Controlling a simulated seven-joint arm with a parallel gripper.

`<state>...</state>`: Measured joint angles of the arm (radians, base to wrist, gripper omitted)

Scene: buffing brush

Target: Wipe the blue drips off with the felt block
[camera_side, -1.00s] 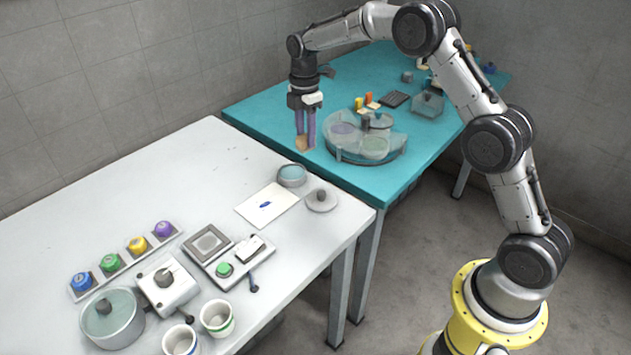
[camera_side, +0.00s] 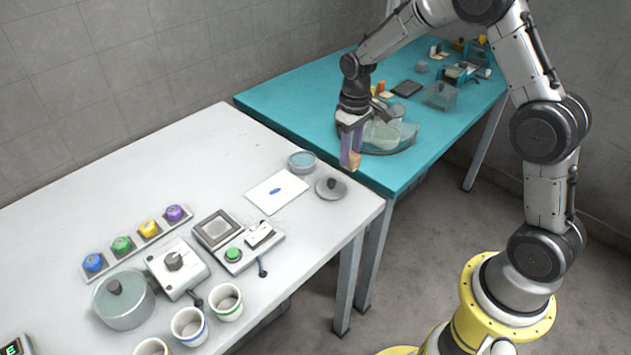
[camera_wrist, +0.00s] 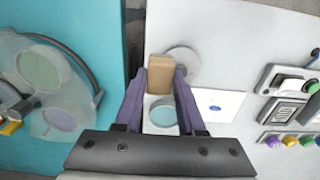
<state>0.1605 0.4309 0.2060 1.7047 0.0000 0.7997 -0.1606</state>
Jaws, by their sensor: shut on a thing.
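My gripper (camera_side: 350,155) has purple fingers and is shut on a tan felt block (camera_side: 355,161). In the side view it hangs over the near edge of the teal table, close to the white table. In the wrist view the block (camera_wrist: 160,75) sits between the two fingertips (camera_wrist: 160,90). A blue mark (camera_side: 275,191), the drips, lies on a white sheet (camera_side: 292,186) on the white table. The mark also shows in the wrist view (camera_wrist: 214,107), to the right of the gripper. The block is apart from the sheet.
A round blue-topped dish (camera_side: 302,161) and a grey knobbed lid (camera_side: 331,188) stand beside the sheet. A clear round carousel (camera_side: 388,140) is behind the gripper. A button panel (camera_side: 236,240), a lidded pot (camera_side: 122,300) and several cups are nearer. The white table's far left is clear.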

